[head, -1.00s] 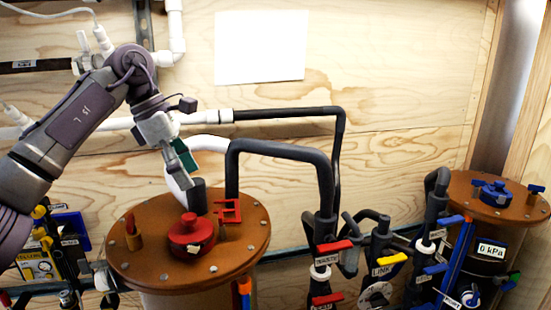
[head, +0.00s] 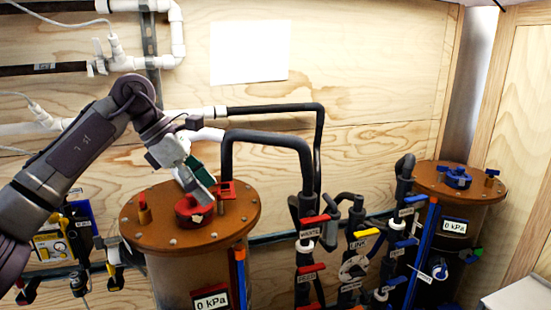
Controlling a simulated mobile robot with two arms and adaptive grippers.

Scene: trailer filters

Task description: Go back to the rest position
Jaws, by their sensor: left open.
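My left arm comes in from the left, and its gripper (head: 198,192) points down over the near filter tank's brown lid (head: 160,236). The gripper is open, with its fingers at or just above the red cap (head: 186,212) on that lid. I cannot tell whether they touch it. A small red valve handle (head: 227,190) stands just right of the fingers. My right gripper is not in view.
Black pipes (head: 268,138) rise behind the lid. Valves with red, yellow and blue handles (head: 314,219) stand right of the tank. A second tank with a blue cap (head: 458,177) is at the right.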

